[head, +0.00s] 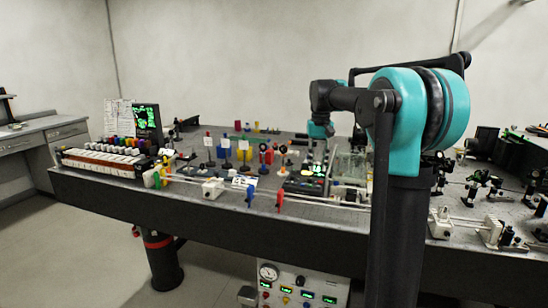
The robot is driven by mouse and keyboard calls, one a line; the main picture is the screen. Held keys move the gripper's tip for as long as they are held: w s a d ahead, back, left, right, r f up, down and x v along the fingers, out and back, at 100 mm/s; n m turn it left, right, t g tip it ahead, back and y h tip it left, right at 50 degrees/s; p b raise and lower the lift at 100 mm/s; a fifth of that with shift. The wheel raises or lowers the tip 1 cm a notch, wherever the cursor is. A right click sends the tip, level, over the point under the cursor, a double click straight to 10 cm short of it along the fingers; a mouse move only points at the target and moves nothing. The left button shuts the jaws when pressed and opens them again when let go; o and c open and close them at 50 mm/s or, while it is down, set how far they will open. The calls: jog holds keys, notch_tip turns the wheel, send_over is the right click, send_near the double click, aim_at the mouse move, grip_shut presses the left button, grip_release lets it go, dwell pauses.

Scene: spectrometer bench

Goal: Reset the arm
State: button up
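My arm reaches out from its teal shoulder over the dark optical bench (215,215). Its dark elbow bends down to a small teal wrist. My gripper (321,155) hangs below that wrist over the middle of the bench, small and hard to make out among the parts behind it. I cannot see whether its fingers are open or shut, or whether it holds anything.
A white rack (105,163) with colourful-capped items stands at the left end, near a dark monitor (147,122). Coloured holders and small posts crowd the bench. A clear box (350,166) stands close to my wrist. A control box (298,286) sits below the bench; floor at left is clear.

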jog(key=s+d+f+t, duration=0.1)
jog(key=s+f+t, duration=0.1)
jog(key=s+f, duration=1.1)
jog(key=s+d+f+t, duration=0.2)
jog(key=s+f, duration=1.2)
jog(key=s, duration=0.3)
jog(key=shift+d, duration=0.25)
jog(key=shift+f, duration=0.1)
jog(key=shift+c, duration=0.2)
grip_shut()
